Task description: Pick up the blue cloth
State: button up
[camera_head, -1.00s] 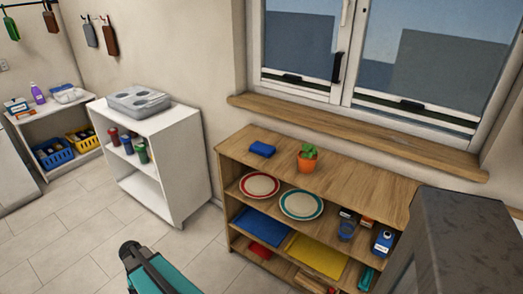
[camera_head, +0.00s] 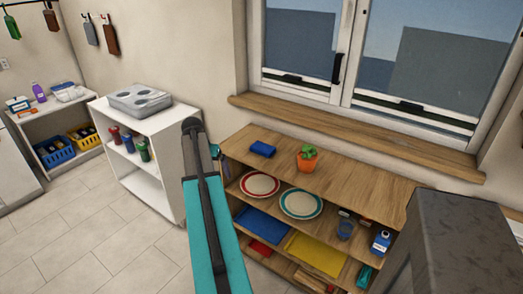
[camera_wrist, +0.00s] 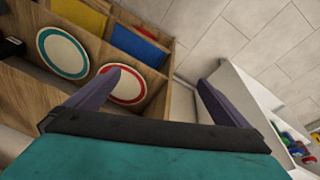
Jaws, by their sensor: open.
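The blue cloth (camera_head: 262,149) is a small folded pad lying on the left part of the wooden shelf unit's top (camera_head: 330,172), left of a potted plant. I cannot make it out in the wrist view. My gripper (camera_wrist: 160,78) is open, with its two dark fingers apart and nothing between them. In the wrist view it points down toward the left end of the shelf unit and the floor beside it. In the head view my teal arm rises left of the unit and largely hides the gripper, which is left of the cloth.
The orange pot with a green plant (camera_head: 307,158) stands close to the cloth's right. Plates (camera_head: 301,204) and a flat blue item (camera_head: 262,224) lie on lower shelves. A white shelf unit (camera_head: 165,130) stands to the left. A window sill (camera_head: 350,132) runs behind.

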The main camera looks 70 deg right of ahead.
jog(key=s+d+r+m, duration=0.2)
jog(key=s+d+r, duration=0.4)
jog(key=r, duration=0.3)
jog(key=s+d+r+m+h, duration=0.1)
jog(key=s+d+r+m, duration=0.1)
jog(key=s+d+r, duration=0.5)
jog(key=shift+s+d+r+m+g+h+p, duration=0.2)
jog(key=shift+s+r+m+g+h+p, duration=0.15)
jog(key=shift+r, duration=0.6)
jog(key=p, duration=0.1)
send_over(262, 146)
jog(key=a, duration=0.3)
jog(key=shift+w+d+f, duration=0.1)
jog(key=shift+w+f, duration=0.05)
jog(key=shift+f, duration=1.85)
jog(key=shift+w+f, duration=0.1)
jog(key=shift+f, duration=1.9)
jog(key=shift+p+x, duration=0.95)
jog(key=shift+x, duration=1.65)
jog(key=shift+w, duration=0.1)
